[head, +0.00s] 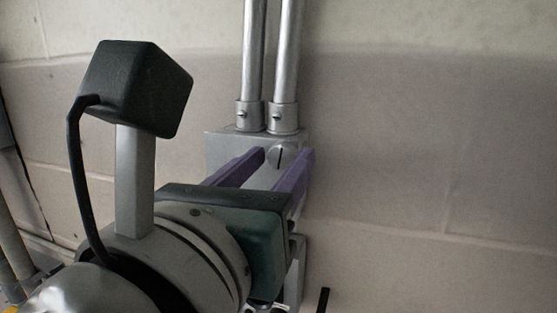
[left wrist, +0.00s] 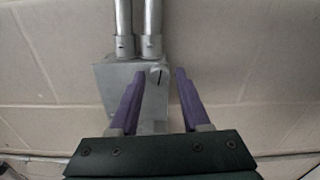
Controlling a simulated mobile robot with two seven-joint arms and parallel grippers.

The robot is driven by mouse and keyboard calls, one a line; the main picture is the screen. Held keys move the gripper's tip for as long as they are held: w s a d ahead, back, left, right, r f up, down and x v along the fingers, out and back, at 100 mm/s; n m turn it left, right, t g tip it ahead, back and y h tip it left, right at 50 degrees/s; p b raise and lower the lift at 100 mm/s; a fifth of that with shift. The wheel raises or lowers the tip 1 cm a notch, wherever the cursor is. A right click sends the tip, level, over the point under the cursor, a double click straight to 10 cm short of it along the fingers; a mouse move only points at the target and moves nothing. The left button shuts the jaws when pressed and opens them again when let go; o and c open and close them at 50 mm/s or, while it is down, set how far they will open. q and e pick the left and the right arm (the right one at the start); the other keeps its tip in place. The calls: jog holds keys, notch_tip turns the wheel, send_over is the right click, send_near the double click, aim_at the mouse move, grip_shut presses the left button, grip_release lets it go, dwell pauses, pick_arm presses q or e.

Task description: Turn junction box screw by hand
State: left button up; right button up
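The junction box (head: 219,147) is a grey metal box on the wall below two conduits. Its screw (head: 282,156) is a round slotted head near the upper right of the box front, with the slot close to upright. My left gripper (head: 289,153) has purple fingers, open, one on each side of the screw in the head view. In the left wrist view the screw (left wrist: 158,75) lies between the open fingers (left wrist: 160,73), nearer the left one, with nothing gripped. Whether a finger touches the screw or box is unclear. The lower box is partly hidden by my gripper. My right gripper is not in view.
Two metal conduits (head: 270,60) run up the wall from the box top. The pale block wall (head: 430,150) to the right is bare. Pipes (head: 14,255) stand at the lower left. A small dark bar (head: 323,300) shows at the bottom edge.

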pick_arm(q)
grip_shut()
dwell(0.5)
